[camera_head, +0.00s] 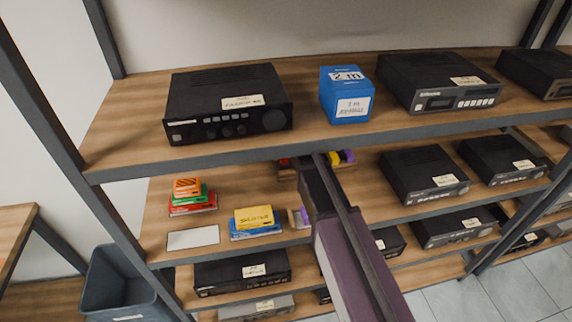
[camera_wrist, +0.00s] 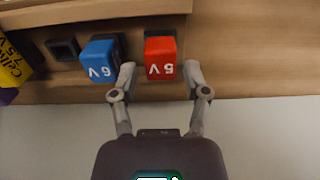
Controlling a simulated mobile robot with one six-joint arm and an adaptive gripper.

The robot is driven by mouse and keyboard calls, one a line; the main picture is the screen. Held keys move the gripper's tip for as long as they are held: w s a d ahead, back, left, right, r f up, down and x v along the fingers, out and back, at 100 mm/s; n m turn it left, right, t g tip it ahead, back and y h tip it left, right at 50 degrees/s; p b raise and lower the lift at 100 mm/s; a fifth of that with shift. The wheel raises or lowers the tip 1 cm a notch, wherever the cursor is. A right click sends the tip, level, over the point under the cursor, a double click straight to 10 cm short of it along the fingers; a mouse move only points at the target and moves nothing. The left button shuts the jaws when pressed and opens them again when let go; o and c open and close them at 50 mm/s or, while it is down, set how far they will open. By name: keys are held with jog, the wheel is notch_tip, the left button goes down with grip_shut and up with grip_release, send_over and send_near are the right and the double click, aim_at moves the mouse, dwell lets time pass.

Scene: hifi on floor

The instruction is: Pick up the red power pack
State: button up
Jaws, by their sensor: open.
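The red power pack (camera_wrist: 160,57) is a small red block with a white voltage label that seems to read 5 V. In the wrist view it sits in a wooden rack (camera_wrist: 240,55). My gripper (camera_wrist: 159,72) is open, with one finger on each side of the pack's near end. I cannot tell whether either finger touches it. In the head view a small red patch, likely the pack (camera_head: 284,162), shows on the middle shelf beside my arm, which hides most of the rack.
A blue pack (camera_wrist: 101,60) stands close beside my left finger in the wrist view. An empty dark socket (camera_wrist: 63,49) and a yellow pack (camera_wrist: 12,65) lie farther left. In the head view, an upper shelf (camera_head: 130,115) with black hi-fi units overhangs the rack.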

aim_at(284, 156)
jog(key=shift+f+b, duration=1.45)
jog(key=shift+f, duration=0.35)
grip_shut()
